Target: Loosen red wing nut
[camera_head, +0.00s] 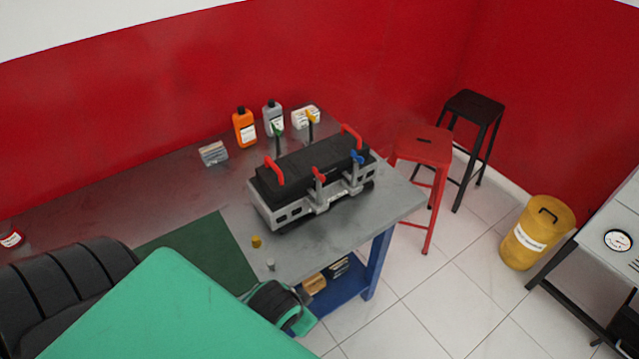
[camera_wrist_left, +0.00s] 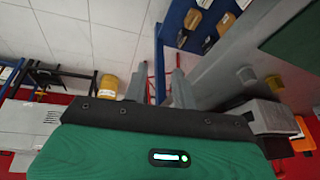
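The red wing nut (camera_head: 319,175) stands on the near side of the engine trainer (camera_head: 290,209), a black-topped grey block with red handles. A blue wing nut (camera_head: 357,157) is to its right; green (camera_head: 277,129) and yellow (camera_head: 311,116) ones stand on the far side. The left wrist view shows only part of the trainer (camera_wrist_left: 272,117); I cannot make out the red wing nut there. My left gripper (camera_wrist_left: 160,90) has two grey fingers apart, with nothing between them. Its fingers are not visible in the head view. My right gripper is not in view.
The trainer stands on a grey table (camera_head: 330,235) with a green mat (camera_head: 196,257). A yellow cap (camera_head: 257,241) and a small grey piece lie nearby. Bottles (camera_head: 244,128) and boxes stand behind. A red stool (camera_head: 422,150) and yellow bin (camera_head: 536,233) are to the right.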

